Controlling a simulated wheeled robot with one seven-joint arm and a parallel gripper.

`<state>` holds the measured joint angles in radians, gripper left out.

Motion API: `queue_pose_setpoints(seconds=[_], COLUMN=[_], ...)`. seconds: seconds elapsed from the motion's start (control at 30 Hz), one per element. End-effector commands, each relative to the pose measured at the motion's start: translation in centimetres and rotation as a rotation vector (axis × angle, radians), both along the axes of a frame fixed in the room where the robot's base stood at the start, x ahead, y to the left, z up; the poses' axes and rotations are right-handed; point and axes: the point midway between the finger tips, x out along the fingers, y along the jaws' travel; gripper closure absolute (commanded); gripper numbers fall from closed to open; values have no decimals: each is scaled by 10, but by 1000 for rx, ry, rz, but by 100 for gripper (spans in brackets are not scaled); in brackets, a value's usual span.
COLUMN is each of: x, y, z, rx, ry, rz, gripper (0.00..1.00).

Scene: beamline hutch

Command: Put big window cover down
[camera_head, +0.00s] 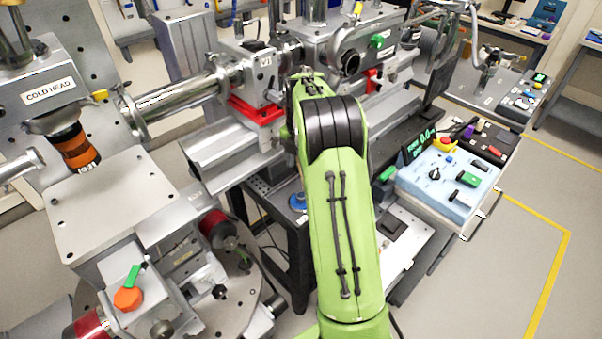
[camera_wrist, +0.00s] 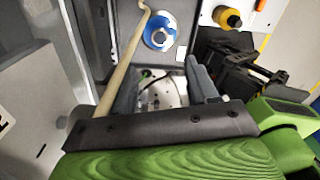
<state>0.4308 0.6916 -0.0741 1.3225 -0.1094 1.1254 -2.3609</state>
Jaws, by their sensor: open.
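A round blue piece with a pale centre, which may be the big window cover, lies on a grey surface in the wrist view (camera_wrist: 160,32). A small blue round piece, likely the same one, shows on the dark bench left of my arm in the head view (camera_head: 298,201). My gripper (camera_wrist: 163,88) is open, its two fingers spread apart with nothing seen between them. The blue piece is beyond the fingertips and apart from them. In the head view my green arm hides my gripper.
A beige rod (camera_wrist: 120,65) runs close along the left finger. The head view shows a light-blue control box (camera_head: 447,182) right of my arm, the cold head (camera_head: 50,97) at left, and open floor at right.

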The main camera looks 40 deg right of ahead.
Motion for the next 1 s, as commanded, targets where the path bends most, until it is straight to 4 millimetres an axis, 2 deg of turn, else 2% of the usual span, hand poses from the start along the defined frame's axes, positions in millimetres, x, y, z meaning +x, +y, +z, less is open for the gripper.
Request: queue_pose_setpoints(seconds=[0.07,0.17,0.27,0.4,0.5,0.63,0.7,0.8,0.9,1.0], x=[-1,-6,-24,-74,-119,-182,-214,-247,-264,-269], y=[2,16,52,111,147,183,196,207,211,212], z=[8,29,71,122,144,152,148,136,127,124], rx=[-1,-6,-4,42,109,235,313,410,469,487], ry=[-3,-29,-92,-194,-257,-316,-331,-333,-325,-320], rz=[-8,-95,-316,-722,-1010,-1379,-1561,-1766,-1885,-1926], gripper=[42,42,42,42,42,42,42,42,42,42])
